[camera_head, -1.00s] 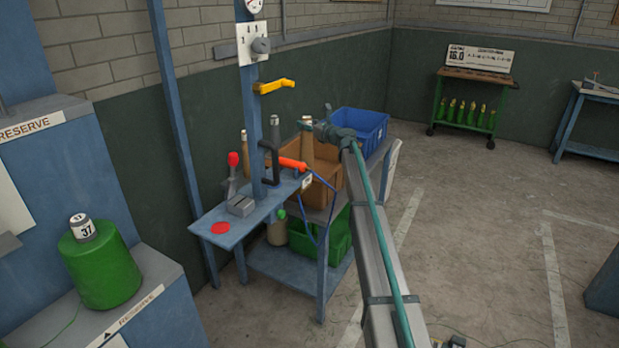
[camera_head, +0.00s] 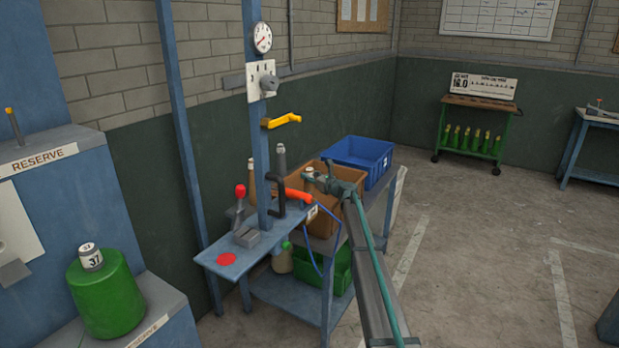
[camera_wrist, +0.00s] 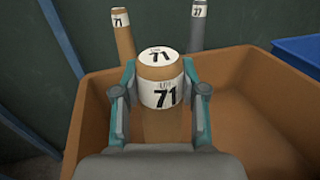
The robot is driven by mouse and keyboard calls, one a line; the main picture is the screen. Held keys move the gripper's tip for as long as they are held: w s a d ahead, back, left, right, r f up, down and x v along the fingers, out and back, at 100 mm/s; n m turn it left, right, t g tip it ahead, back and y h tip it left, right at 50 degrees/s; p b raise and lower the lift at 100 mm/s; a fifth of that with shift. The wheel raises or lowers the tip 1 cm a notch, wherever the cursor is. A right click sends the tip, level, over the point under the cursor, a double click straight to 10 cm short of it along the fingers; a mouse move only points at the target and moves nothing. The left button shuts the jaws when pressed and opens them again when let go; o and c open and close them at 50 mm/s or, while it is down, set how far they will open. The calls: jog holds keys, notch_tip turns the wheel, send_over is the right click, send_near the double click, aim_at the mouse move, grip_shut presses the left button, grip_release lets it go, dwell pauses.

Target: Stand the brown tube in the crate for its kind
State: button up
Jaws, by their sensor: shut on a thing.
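The brown tube (camera_wrist: 160,122) has a white cap and band marked 71. In the wrist view it stands about upright between the fingers of my gripper (camera_wrist: 159,80), which is shut on it. The brown crate (camera_wrist: 255,115) lies around and below it, and the tube's lower end is hidden. In the head view my gripper (camera_head: 324,184) is over the brown crate (camera_head: 340,225), and only the top of the tube (camera_head: 309,174) shows above the rim. I cannot tell whether it touches the crate floor.
Another brown tube (camera_wrist: 123,40) and a grey tube (camera_wrist: 201,28) stand behind the crate's far rim. A blue crate (camera_head: 362,163) is beyond, and a green crate (camera_head: 337,274) is on the lower shelf.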

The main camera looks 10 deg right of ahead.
jog(key=shift+f, duration=0.3)
jog(key=shift+f, duration=0.2)
jog(key=o, duration=1.1)
jog(key=shift+r, duration=0.1)
jog(key=shift+r, duration=0.1)
jog(key=b+v, duration=0.1)
jog(key=v, duration=1.1)
jog(key=shift+b, duration=0.4)
